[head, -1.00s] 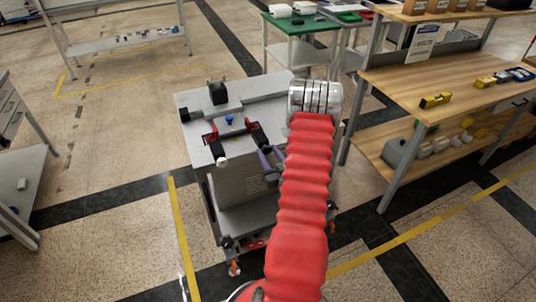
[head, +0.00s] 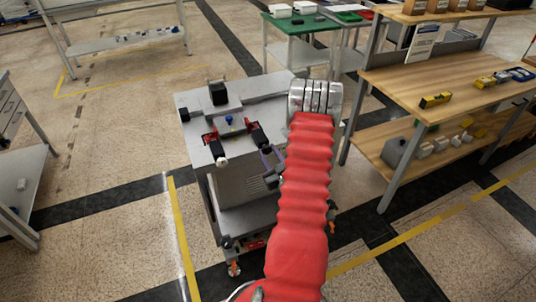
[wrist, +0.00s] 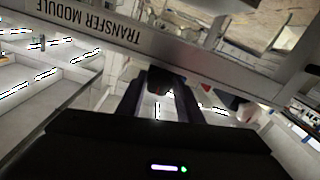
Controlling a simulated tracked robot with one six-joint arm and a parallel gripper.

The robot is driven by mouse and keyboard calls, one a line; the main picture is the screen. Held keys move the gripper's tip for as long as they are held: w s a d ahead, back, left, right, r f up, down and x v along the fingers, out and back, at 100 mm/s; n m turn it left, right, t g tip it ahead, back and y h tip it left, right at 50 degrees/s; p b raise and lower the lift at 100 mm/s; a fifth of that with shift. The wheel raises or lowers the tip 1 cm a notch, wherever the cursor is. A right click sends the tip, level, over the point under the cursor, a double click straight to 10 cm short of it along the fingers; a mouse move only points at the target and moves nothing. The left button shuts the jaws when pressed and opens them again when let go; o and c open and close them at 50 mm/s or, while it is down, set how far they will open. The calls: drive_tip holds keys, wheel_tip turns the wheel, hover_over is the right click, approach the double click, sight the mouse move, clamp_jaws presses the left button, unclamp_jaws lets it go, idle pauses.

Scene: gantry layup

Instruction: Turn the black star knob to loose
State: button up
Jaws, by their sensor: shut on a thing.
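In the wrist view, my gripper (wrist: 159,90) has its two dark fingers on either side of a dark knob-like thing (wrist: 160,78), shut on it. This appears to be the black star knob; its lobes and turn position cannot be made out. In the head view, my red-sleeved arm reaches over the right side of a grey cart (head: 262,88). The sleeve and silver wrist hide much of that side, and the knob cannot be made out there. A small purple-grey and dark part (head: 271,160) shows beside the sleeve.
The cart top carries a black block (head: 218,93), red-and-black clamps and a white-tipped handle (head: 222,161). A wooden workbench (head: 450,85) stands close on the right, a green-topped table (head: 300,24) behind. Floor left of the cart is clear. The wrist view shows a TRANSFER MODULE label (wrist: 83,20).

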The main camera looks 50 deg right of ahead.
drive_tip(key=o, duration=1.1)
drive_tip(key=shift+c, duration=0.2)
drive_tip(key=v, duration=1.3)
drive_tip(key=shift+s+a, duration=0.25)
drive_tip(key=shift+s, duration=0.05)
drive_tip(key=shift+f, duration=0.1)
